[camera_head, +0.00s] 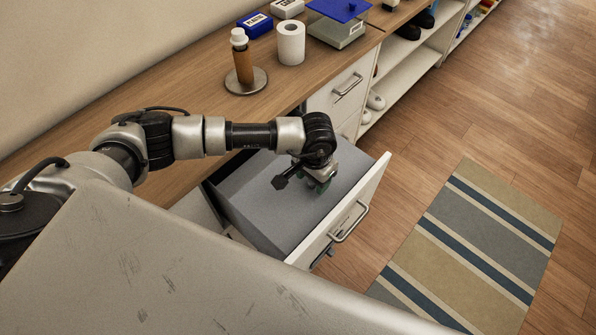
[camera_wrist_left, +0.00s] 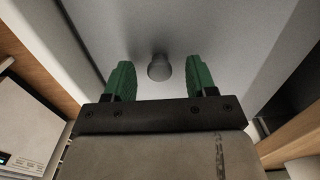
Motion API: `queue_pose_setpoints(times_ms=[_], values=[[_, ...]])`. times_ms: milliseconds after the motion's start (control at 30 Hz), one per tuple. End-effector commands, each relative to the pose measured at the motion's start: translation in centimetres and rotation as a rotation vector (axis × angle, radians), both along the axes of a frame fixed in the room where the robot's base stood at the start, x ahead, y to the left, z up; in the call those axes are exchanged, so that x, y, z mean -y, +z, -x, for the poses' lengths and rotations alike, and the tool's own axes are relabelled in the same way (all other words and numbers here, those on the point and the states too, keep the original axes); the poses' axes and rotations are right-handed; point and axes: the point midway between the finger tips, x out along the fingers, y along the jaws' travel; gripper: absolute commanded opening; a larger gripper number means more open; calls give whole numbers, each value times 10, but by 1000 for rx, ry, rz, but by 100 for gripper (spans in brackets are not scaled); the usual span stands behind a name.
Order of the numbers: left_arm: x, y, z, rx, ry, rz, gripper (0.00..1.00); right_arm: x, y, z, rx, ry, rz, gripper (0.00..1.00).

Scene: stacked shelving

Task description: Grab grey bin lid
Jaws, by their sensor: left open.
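A grey bin lid (camera_head: 255,200) covers a bin inside the pulled-out drawer in the head view. In the left wrist view the flat grey lid (camera_wrist_left: 215,30) fills the upper middle, with a small round knob (camera_wrist_left: 159,67) on it. My left gripper (camera_head: 318,187) is above the lid, pointing down. In the left wrist view my left gripper (camera_wrist_left: 160,82) has its two green fingers apart, with the knob between or just beyond their tips; contact cannot be told. The arm hides part of the lid in the head view. My right gripper is not in view.
The drawer front (camera_head: 362,197) with a metal handle (camera_head: 349,222) bounds the lid. The wooden counter (camera_head: 180,110) behind bears a brown bottle (camera_head: 241,62), a white roll (camera_head: 291,43) and a blue-topped scale (camera_head: 338,20). A striped rug (camera_head: 480,240) lies on open floor.

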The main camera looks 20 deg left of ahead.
Motion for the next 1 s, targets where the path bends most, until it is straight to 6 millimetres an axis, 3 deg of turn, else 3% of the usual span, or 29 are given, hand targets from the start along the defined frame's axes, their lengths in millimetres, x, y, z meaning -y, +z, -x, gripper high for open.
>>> queue_pose_setpoints(times_ms=[267, 633, 1000], values=[[1, -4, 0, 1, -1, 1, 55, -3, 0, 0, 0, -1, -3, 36], [0, -3, 0, 1, 0, 1, 0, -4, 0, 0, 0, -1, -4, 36], [0, 1, -1, 4, 0, 1, 0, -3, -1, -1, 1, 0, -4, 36]])
